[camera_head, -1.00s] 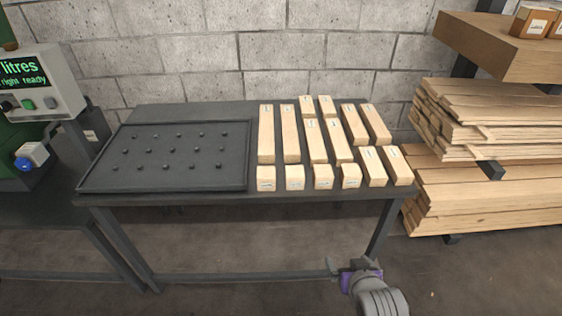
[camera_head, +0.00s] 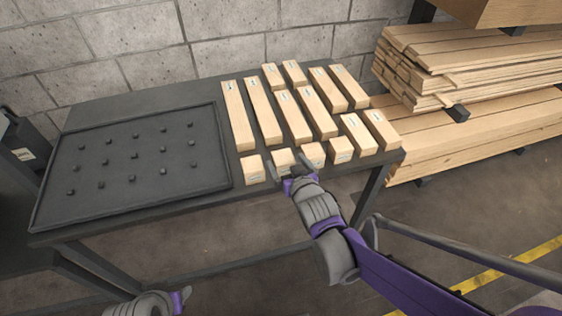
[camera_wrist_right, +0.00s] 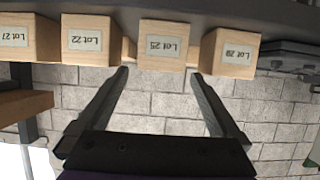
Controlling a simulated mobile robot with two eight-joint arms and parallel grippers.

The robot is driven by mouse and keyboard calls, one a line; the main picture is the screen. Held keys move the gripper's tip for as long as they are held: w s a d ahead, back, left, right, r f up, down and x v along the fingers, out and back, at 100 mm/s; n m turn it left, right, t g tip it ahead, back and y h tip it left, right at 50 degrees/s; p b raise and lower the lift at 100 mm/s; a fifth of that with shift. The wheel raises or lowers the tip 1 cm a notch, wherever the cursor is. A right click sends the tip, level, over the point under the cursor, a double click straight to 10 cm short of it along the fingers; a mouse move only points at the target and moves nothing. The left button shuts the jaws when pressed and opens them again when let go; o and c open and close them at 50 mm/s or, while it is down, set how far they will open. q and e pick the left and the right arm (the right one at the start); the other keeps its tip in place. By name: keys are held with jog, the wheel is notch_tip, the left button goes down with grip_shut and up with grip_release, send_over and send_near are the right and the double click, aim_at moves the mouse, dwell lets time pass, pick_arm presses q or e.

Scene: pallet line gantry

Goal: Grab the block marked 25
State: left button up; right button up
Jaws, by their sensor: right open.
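The block marked Lot 25 (camera_wrist_right: 163,45) shows upside down in the right wrist view, its labelled end facing me. In the head view it is the second short block from the left in the front row (camera_head: 283,158), partly covered by my right gripper (camera_head: 289,165). My right gripper is open and empty, in front of this block. In the right wrist view its two fingers (camera_wrist_right: 160,74) point at the block, one towards each side, and do not visibly grip it. Part of my left arm shows at the bottom left of the head view; its gripper's (camera_head: 182,298) fingers are not clear.
Blocks marked Lot 22 (camera_wrist_right: 88,39) and Lot 28 (camera_wrist_right: 229,54) flank it closely; Lot 27 (camera_wrist_right: 20,40) is farther along. Longer blocks (camera_head: 263,110) lie behind. A black pegged tray (camera_head: 215,186) fills the table's left. Stacked planks (camera_head: 470,130) stand right.

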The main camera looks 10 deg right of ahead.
aim_at(280, 152)
jog(key=b+x, duration=0.1)
jog(key=x, duration=0.6)
jog(key=shift+w+f, duration=0.15)
jog(key=shift+w, duration=0.2)
jog(key=shift+c, duration=0.3)
jog(key=c, duration=1.3)
